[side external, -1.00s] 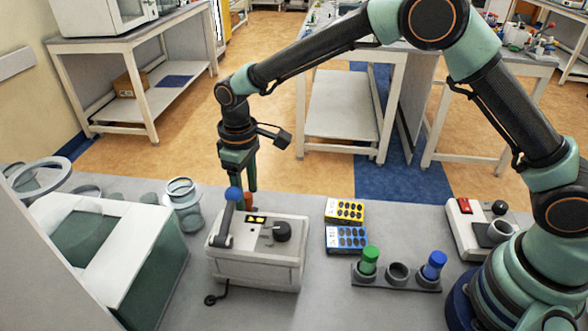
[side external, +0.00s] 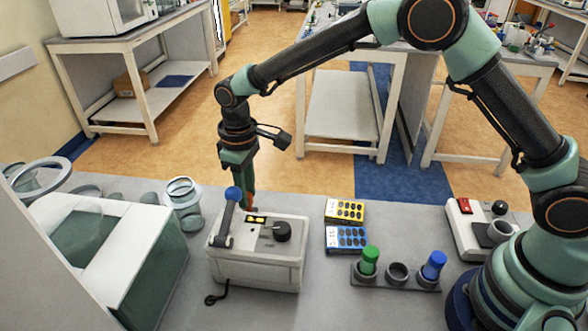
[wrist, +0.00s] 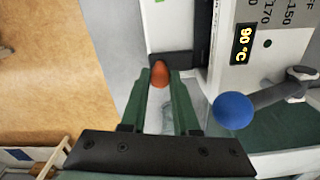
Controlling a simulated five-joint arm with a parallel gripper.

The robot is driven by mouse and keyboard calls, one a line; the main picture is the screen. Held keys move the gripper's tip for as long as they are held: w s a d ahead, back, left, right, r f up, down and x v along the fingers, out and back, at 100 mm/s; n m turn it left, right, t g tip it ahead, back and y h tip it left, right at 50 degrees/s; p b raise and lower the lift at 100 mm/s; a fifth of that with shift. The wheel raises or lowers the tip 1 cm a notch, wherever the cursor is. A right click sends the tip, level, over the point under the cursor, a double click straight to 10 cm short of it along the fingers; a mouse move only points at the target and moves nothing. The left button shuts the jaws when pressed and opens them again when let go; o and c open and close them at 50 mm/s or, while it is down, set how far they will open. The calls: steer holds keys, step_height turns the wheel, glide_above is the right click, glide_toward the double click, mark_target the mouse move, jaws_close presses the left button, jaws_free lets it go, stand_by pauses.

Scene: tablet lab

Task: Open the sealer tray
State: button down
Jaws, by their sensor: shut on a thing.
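The sealer (side external: 255,272) is a white box on the grey bench, with a blue-balled lever (side external: 230,212) and a black knob (side external: 282,231) on top. In the wrist view its panel shows a "90 °C" display (wrist: 243,45), and the blue ball (wrist: 233,110) is right of my fingers. An orange-red handle (wrist: 160,75) stands by a dark strip (wrist: 178,60) at the sealer's edge. My gripper (wrist: 161,88), pointing down behind the sealer in the side view (side external: 247,203), is shut on this handle. The tray itself is mostly hidden.
A white-and-green machine (side external: 115,250) stands left of the sealer, with a glass jar (side external: 184,203) behind. Yellow (side external: 345,211) and blue (side external: 346,239) blister packs and a rack (side external: 395,277) with green and blue capped vials are to the right.

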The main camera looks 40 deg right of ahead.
steer(key=shift+r, duration=0.1)
stand_by(0.8)
steer(key=w+d, duration=0.7)
steer(key=w, duration=0.1)
steer(key=shift+d, duration=0.35)
steer(key=c, duration=0.6)
jaws_free()
steer(key=shift+s, duration=0.1)
steer(key=shift+c, duration=0.2)
step_height(320, 180, up, 12)
